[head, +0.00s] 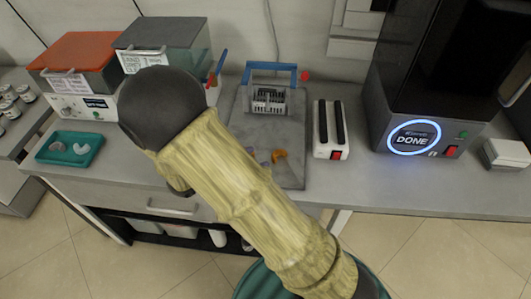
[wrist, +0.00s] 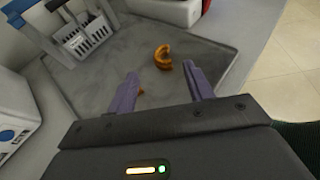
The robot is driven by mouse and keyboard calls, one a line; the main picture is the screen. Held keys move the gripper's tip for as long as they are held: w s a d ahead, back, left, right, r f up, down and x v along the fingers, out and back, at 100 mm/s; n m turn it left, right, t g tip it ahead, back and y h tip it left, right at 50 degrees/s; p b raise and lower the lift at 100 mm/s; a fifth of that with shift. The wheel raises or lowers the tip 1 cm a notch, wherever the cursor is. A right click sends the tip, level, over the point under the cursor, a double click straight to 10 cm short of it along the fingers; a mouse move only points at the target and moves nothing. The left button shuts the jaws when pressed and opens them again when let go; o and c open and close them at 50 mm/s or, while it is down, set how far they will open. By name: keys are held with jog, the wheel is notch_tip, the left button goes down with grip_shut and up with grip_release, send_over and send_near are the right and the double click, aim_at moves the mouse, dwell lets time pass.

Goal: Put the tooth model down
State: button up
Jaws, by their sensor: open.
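An orange-brown, horseshoe-shaped tooth model (head: 279,155) lies on the grey mat (head: 232,122). In the wrist view the tooth model (wrist: 163,57) sits beyond my fingertips, nearer the right finger, and appears apart from both fingers. A small orange piece (wrist: 141,92) shows on the mat beside the left finger; I cannot tell what it is. My gripper (wrist: 162,72) is open, its two purple fingers spread with nothing between their tips. In the head view my arm hides most of the gripper.
A grey basket with a blue handle (head: 270,100) stands at the mat's back. A white slotted device with a red switch (head: 331,150) is right of the mat, then a machine reading DONE (head: 412,140). A teal tray (head: 70,148) with pale pieces lies far left.

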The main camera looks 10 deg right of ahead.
jog(key=shift+v, duration=0.8)
jog(key=shift+d, duration=0.1)
